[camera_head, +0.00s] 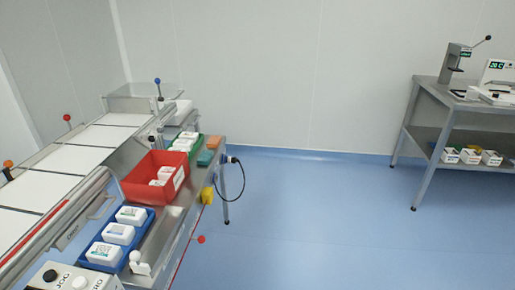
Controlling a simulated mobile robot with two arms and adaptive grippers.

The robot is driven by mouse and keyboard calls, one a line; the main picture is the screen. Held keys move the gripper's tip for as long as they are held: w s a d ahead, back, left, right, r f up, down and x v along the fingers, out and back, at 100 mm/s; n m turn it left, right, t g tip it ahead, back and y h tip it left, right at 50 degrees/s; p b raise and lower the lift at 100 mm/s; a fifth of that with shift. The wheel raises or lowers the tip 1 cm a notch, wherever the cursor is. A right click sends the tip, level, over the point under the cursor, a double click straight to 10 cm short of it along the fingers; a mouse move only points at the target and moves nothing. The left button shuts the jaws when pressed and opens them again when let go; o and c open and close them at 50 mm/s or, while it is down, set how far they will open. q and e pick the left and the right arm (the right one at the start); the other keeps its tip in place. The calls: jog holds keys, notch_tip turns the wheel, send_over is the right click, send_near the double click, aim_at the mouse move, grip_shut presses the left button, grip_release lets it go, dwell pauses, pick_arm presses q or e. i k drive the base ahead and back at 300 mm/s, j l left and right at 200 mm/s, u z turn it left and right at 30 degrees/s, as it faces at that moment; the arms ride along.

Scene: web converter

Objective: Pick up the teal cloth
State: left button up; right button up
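A small teal item (206,158), which looks like the folded teal cloth, lies at the far end of the metal ledge beside the conveyor machine. An orange item (214,142) lies just behind it. The red bin (134,184) stands in front and to the left of the teal item, apart from it. Neither of my grippers shows in this view.
A blue tray (92,262) with white boxes sits nearer on the ledge (168,233). A green tray (178,150) lies left of the teal item. A black cable (243,180) hangs off the end. A steel table (427,92) stands right. The blue floor (320,220) between is clear.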

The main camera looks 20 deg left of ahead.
aim_at(205, 156)
jog(key=i+u, duration=0.2)
jog(key=i, duration=0.25)
jog(key=i+l+u, duration=0.2)
jog(key=i, duration=0.3)
jog(key=i+l+u, duration=0.25)
jog(key=i, duration=0.2)
